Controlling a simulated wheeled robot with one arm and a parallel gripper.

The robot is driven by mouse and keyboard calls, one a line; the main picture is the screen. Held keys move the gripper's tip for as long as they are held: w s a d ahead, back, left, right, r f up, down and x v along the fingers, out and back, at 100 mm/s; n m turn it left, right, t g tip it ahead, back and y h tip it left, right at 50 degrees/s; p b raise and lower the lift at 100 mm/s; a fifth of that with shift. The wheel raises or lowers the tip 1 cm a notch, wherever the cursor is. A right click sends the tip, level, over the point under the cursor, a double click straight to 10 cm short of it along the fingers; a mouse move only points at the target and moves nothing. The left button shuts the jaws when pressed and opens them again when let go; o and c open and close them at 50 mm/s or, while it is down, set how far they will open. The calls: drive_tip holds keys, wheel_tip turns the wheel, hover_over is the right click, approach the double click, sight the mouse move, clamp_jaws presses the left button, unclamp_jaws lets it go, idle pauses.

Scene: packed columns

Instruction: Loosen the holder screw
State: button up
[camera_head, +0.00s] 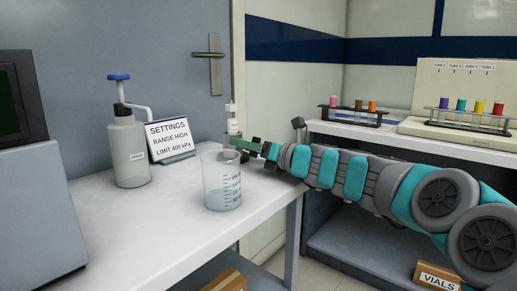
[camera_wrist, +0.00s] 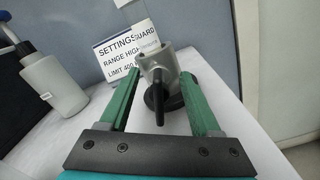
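The grey metal holder (camera_wrist: 156,62) stands on the white bench in the wrist view. Its screw (camera_wrist: 160,100) looks like a black round knob with a dark bar handle in front. My gripper (camera_wrist: 159,78) is open, with one green finger on each side of the holder and screw. I see a gap between the fingers and the bar, and no clear contact. In the head view my gripper (camera_head: 241,144) reaches in from the right at the bench's right edge, by a pale upright piece (camera_head: 233,122). The screw cannot be made out there.
A glass beaker (camera_head: 222,185) with liquid stands close in front of my gripper. A blue-topped pump bottle (camera_head: 129,150) and a settings sign (camera_head: 170,138) stand to the left. Tube racks (camera_head: 352,117) are on the right bench. The bench front is clear.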

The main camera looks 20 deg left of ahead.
drive_tip(key=shift+o, duration=1)
drive_tip(key=shift+s+r, duration=0.15)
drive_tip(key=shift+s, duration=0.15)
drive_tip(key=shift+w+p+v, duration=0.1)
drive_tip(key=shift+p+v, duration=0.65)
drive_tip(key=shift+v, duration=0.8)
drive_tip(key=shift+w+p+v, duration=0.15)
drive_tip(key=shift+p+v, duration=0.55)
drive_tip(key=shift+v, duration=0.85)
drive_tip(key=shift+s+d, duration=0.1)
drive_tip(key=shift+d, duration=0.2)
